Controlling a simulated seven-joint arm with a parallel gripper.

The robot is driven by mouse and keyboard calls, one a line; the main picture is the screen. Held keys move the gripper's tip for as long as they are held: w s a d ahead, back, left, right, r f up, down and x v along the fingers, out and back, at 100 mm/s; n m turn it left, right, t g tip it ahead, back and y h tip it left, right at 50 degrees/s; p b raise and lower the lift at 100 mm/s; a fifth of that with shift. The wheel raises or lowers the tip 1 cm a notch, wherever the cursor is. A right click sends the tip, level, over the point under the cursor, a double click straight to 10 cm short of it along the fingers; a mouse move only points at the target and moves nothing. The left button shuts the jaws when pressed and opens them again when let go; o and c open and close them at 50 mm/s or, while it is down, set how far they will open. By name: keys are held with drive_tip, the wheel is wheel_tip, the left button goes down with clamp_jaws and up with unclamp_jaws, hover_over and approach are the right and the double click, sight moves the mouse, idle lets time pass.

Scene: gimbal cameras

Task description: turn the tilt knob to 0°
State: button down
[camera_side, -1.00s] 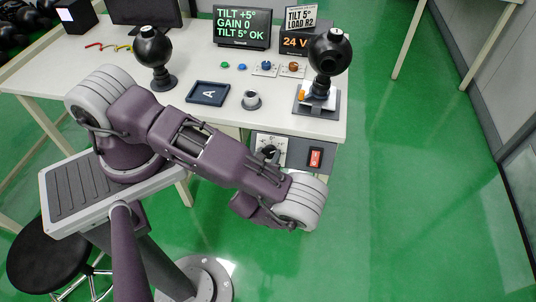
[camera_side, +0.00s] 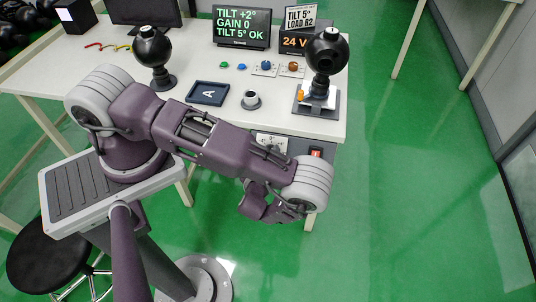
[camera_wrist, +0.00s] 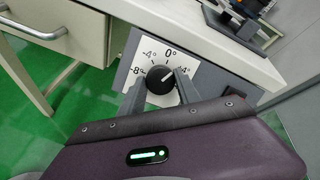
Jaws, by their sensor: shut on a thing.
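The black tilt knob (camera_wrist: 159,84) sits on a white dial plate (camera_wrist: 152,53) marked -8°, -4°, 0° and 4° in the wrist view. Its white line points up and right, between 0° and 4°. My gripper (camera_wrist: 161,76) is shut on the knob, one finger on each side. In the side view my arm hides the knob, and only part of the dial plate (camera_side: 271,142) shows. The display (camera_side: 241,26) on the table reads TILT +2°, GAIN 0, TILT 5° OK.
The table edge (camera_wrist: 235,50) runs just above the dial. Two black ball-shaped gimbal units (camera_side: 152,46) (camera_side: 327,52) stand on the table. The floor to the right is clear.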

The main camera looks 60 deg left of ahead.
drive_tip(key=n, duration=0.5)
drive_tip(key=shift+g, duration=0.4)
drive_tip(key=shift+n, duration=0.3)
drive_tip(key=c, duration=0.9)
unclamp_jaws()
drive_tip(key=shift+o, duration=0.2)
drive_tip(key=v, duration=0.7)
drive_tip(key=shift+d, duration=0.15)
